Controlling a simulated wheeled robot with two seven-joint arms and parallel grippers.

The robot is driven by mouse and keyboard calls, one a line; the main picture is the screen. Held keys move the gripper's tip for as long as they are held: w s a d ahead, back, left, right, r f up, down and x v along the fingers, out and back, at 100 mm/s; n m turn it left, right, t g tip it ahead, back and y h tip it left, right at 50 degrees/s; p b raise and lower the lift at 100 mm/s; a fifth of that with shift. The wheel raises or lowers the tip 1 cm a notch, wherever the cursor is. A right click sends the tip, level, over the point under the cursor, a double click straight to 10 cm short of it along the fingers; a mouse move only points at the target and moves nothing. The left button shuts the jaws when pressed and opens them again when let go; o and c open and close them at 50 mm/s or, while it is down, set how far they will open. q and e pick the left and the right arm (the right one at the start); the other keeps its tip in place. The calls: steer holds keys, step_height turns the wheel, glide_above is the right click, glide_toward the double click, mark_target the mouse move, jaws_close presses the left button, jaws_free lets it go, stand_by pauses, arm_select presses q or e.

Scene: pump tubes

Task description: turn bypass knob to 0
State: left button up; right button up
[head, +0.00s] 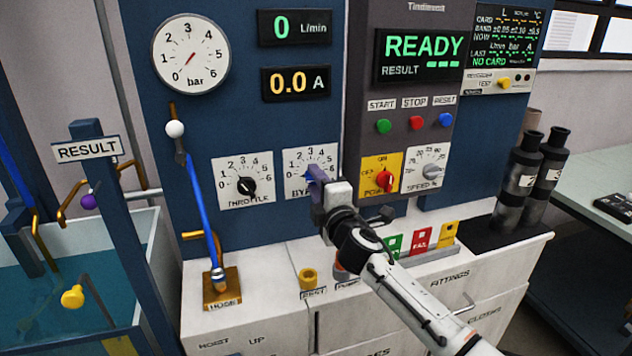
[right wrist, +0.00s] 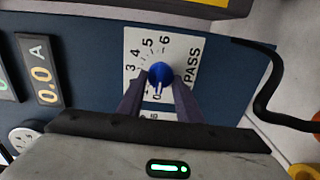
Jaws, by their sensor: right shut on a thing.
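The bypass plate (head: 298,185) is on the blue panel, right of the throttle plate (head: 243,180). My right gripper (head: 318,182) is at this plate and covers its right part and part of the word. In the right wrist view, the plate (right wrist: 190,60) shows numerals up to 6. The blue bypass knob (right wrist: 159,72) sits between the two fingertips of my right gripper (right wrist: 159,90), which is shut on it. A white pointer mark on the knob points down the picture, toward what looks like the 0. My left gripper is not in view.
A lever with a white ball (head: 175,129) and a blue hose (head: 200,215) stand left of the throttle. The red power switch (head: 382,178) and speed dial (head: 428,168) are right of my gripper. A black cable (right wrist: 268,85) curves at the right in the wrist view.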

stand_by(0.4)
steer(key=o, duration=1)
steer(key=p+v, duration=0.1)
steer(key=v, duration=0.9)
steer(key=shift+s, duration=0.15)
steer(key=shift+d, duration=0.1)
